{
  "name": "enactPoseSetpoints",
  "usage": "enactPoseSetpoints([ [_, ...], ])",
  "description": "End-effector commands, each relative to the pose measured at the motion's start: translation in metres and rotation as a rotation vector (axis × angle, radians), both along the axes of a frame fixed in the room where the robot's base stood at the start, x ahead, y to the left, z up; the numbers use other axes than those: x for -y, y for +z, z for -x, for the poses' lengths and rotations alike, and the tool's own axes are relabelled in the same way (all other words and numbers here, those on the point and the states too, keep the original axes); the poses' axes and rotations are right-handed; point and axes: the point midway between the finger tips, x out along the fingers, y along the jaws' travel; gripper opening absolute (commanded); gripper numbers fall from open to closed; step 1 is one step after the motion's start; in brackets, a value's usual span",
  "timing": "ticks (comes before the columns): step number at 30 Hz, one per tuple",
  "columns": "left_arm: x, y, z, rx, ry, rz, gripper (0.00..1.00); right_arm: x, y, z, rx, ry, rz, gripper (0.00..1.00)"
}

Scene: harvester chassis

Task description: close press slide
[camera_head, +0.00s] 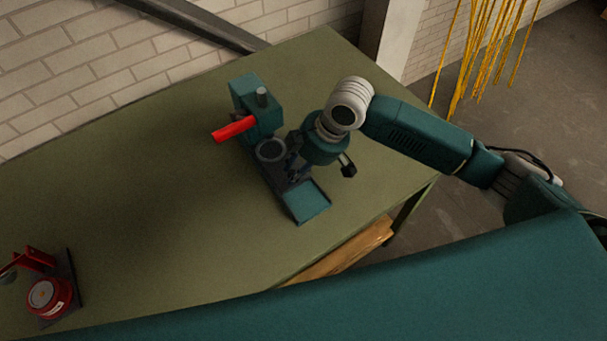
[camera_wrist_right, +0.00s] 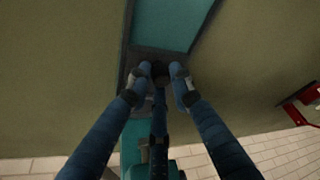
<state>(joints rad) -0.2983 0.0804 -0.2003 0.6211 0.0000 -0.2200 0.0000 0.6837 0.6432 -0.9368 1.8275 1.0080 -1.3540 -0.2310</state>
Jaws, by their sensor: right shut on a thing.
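A teal press (camera_head: 250,105) with a red lever handle (camera_head: 233,129) stands on the green table. Its dark base runs toward the front of the table and carries a round grey part (camera_head: 271,150) beneath the press head. A flat teal plate (camera_head: 308,202) is at the near end of the base; it also shows at the top of the wrist view (camera_wrist_right: 165,22). My right gripper (camera_head: 293,167) is low over the base, between the round part and the plate. In the wrist view its fingers (camera_wrist_right: 160,74) are shut on a small dark knob, mostly hidden by them. My left gripper is not in view.
A red device (camera_head: 48,295) on a dark plate is at the table's left front. The green table top (camera_head: 140,190) is clear between it and the press. A brick wall (camera_head: 80,65) is behind; yellow strands (camera_head: 480,55) hang at the right.

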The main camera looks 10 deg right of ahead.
Motion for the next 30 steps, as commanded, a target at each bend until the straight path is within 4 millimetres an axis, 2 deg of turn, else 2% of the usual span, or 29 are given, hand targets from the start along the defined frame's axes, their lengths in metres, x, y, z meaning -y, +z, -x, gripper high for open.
enactPoseSetpoints([
  [1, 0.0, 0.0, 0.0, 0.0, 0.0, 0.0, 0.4, -0.006, 0.005, -0.002, 0.011, 0.005, -0.016, 0.0],
  [6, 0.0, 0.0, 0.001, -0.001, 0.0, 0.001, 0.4, -0.006, 0.006, -0.002, 0.013, 0.006, -0.016, 0.0],
  [7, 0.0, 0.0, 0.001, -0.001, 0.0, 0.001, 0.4, -0.006, 0.006, -0.002, 0.013, 0.005, -0.016, 0.25],
  [9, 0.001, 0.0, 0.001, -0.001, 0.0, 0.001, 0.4, -0.006, 0.006, -0.003, 0.013, 0.005, -0.016, 0.38],
  [20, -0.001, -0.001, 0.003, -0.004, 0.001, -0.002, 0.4, -0.001, 0.008, -0.001, 0.009, 0.003, -0.008, 0.38],
  [23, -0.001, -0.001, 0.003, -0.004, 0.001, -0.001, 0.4, 0.004, 0.019, 0.0, 0.011, 0.0, -0.008, 0.38],
  [30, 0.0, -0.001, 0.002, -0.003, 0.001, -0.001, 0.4, 0.02, 0.066, 0.008, 0.013, 0.003, -0.007, 0.38],
])
